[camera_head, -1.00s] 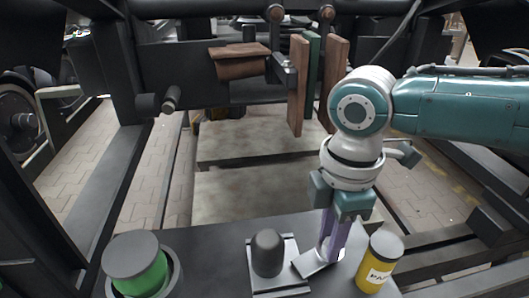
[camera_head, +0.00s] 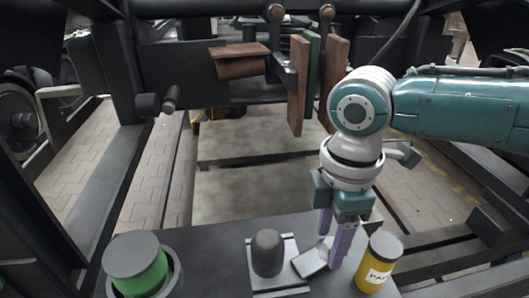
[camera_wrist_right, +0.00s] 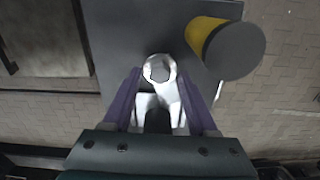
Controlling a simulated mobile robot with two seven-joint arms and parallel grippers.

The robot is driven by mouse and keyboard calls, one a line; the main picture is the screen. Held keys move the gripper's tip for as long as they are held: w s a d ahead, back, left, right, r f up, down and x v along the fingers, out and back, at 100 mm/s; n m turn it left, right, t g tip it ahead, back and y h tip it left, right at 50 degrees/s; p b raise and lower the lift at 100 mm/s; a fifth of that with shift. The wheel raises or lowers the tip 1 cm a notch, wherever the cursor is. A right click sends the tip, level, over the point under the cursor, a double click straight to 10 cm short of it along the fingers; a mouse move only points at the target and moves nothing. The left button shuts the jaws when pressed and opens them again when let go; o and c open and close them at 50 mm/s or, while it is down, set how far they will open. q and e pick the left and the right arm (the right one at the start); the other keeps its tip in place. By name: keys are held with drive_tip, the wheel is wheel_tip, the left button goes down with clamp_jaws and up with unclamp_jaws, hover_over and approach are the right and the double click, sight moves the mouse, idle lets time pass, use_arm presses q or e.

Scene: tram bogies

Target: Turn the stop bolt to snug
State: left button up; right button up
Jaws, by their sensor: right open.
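My right gripper (camera_head: 331,252) points down at the dark bench top, its purple fingers apart. In the right wrist view my right gripper (camera_wrist_right: 157,90) is open, and a bright metal round head (camera_wrist_right: 159,68), which looks like the stop bolt, shows between and slightly beyond the fingertips. I cannot tell whether a finger touches it. My left gripper is not in view.
A green cylinder with a grey top (camera_head: 137,267) stands at the front left. Brown and green upright slabs (camera_head: 313,75) hang behind. Dark frame beams surround the bench.

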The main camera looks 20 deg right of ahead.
sight(329, 242)
wheel_tip(329, 242, up, 10)
drive_tip(key=p, duration=0.1)
drive_tip(key=shift+p, duration=0.4)
drive_tip(key=shift+a, duration=0.1)
